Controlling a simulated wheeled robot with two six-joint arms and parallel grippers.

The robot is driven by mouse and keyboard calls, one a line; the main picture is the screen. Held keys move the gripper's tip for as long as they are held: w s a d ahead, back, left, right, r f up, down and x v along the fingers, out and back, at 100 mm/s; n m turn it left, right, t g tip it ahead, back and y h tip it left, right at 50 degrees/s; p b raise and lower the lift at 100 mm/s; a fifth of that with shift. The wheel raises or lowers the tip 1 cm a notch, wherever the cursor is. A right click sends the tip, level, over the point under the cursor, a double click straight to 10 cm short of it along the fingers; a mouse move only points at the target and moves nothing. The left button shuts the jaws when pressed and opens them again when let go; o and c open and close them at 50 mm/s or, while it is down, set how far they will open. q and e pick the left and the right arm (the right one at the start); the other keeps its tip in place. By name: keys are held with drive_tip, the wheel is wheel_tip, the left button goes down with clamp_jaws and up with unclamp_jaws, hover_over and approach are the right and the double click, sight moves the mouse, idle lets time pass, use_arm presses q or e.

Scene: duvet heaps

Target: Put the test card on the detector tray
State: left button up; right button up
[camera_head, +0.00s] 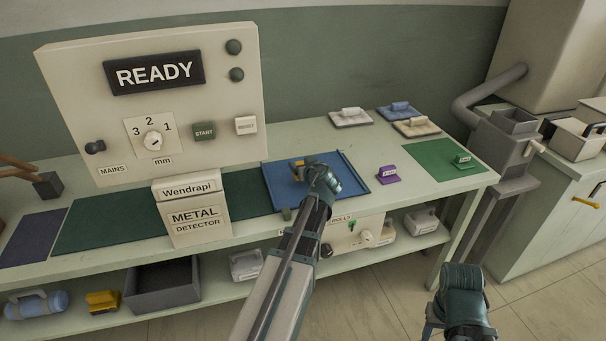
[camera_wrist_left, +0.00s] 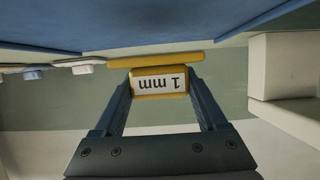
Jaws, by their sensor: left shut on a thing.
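The test card is yellow with a white "1 mm" label, and its upside-down label and flat yellow base show in the left wrist view (camera_wrist_left: 160,82). In the head view a small yellow part of the card (camera_head: 297,163) shows over the blue detector tray (camera_head: 350,178). My left gripper (camera_head: 312,168) is over the tray, shut on the card's upright grip. The blue tray also fills the top of the left wrist view (camera_wrist_left: 150,25). I cannot tell whether the card touches it. My right gripper (camera_head: 462,325) is at the bottom right, away from the bench, its fingers not clear.
The metal detector housing (camera_head: 192,215) stands left of the tray, under a panel reading READY (camera_head: 155,73). A purple card (camera_head: 388,174) lies right of the tray. A green card (camera_head: 462,160) rests on a green mat (camera_head: 430,158). Several pale and blue cards lie behind.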

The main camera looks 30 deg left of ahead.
use_arm(q)
drive_tip(key=shift+f, duration=0.1)
wheel_tip(320, 180, down, 3)
drive_tip(key=b, duration=0.3)
drive_tip(key=shift+f, duration=0.15)
drive_tip(key=shift+b, duration=0.3)
drive_tip(key=shift+f, duration=0.2)
drive_tip(key=o, duration=1.3)
drive_tip(key=shift+r, duration=0.15)
